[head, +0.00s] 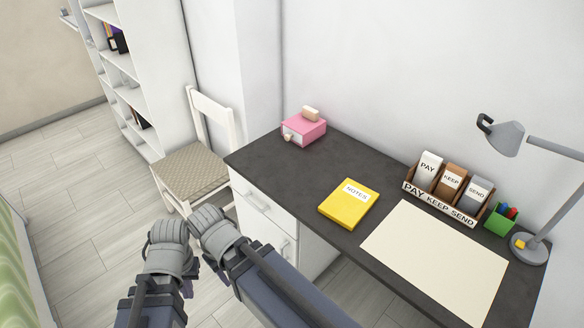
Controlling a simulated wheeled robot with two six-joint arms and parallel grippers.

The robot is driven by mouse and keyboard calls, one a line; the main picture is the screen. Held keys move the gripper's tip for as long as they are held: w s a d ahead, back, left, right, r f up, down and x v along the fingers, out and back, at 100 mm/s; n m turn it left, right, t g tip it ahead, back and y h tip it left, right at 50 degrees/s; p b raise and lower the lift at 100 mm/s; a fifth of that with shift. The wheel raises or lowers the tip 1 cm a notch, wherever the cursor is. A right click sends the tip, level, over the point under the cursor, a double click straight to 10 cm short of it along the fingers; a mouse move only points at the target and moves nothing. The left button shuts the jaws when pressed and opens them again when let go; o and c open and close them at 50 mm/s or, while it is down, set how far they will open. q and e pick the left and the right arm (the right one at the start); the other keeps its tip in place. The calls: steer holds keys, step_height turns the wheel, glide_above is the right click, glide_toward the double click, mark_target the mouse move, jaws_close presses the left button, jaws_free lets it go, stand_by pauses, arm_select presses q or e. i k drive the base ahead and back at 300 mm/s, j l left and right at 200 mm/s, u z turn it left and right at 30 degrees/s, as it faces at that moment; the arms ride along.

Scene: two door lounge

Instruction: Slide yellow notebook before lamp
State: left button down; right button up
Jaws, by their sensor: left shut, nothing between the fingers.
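The yellow notebook (345,210) lies flat on the dark desk, with a white label reading NOTES. The grey lamp (528,249) stands at the desk's right end, its head bent out to the left above the desk. A cream mat lies between the notebook and the lamp. My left gripper (169,234) is shut and empty, low in the picture, off the desk's left front side. My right gripper (211,222) is close beside it, its fingers curled in, and I cannot tell its state. Both are apart from the notebook.
The dark desk (270,165) also holds a pink box (303,128) at the back left, a labelled sorter (440,205) and a green pen cup (501,220). The cream mat (437,262) lies flat. A white chair (195,170) stands left of the desk.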

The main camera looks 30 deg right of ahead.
mark_target(347, 206)
steer(key=i, duration=0.8)
steer(key=i+j+z, duration=0.1)
steer(key=i+z, duration=0.25)
steer(key=i+j+z, duration=0.1)
steer(key=z, duration=0.25)
steer(key=i+j+z, duration=0.15)
steer(key=z, duration=0.3)
steer(key=i+j+z, duration=0.1)
steer(key=z, duration=0.4)
steer(key=j+z, duration=0.25)
steer(key=z, duration=0.2)
steer(key=i+j+z, duration=0.1)
steer(key=j+z, duration=0.2)
steer(key=z, duration=0.15)
steer(key=j+z, duration=0.2)
steer(key=z, duration=0.3)
steer(key=j+z, duration=0.25)
steer(key=z, duration=0.2)
steer(key=k+j+z, duration=0.1)
steer(key=z, duration=0.35)
steer(key=j, duration=0.1)
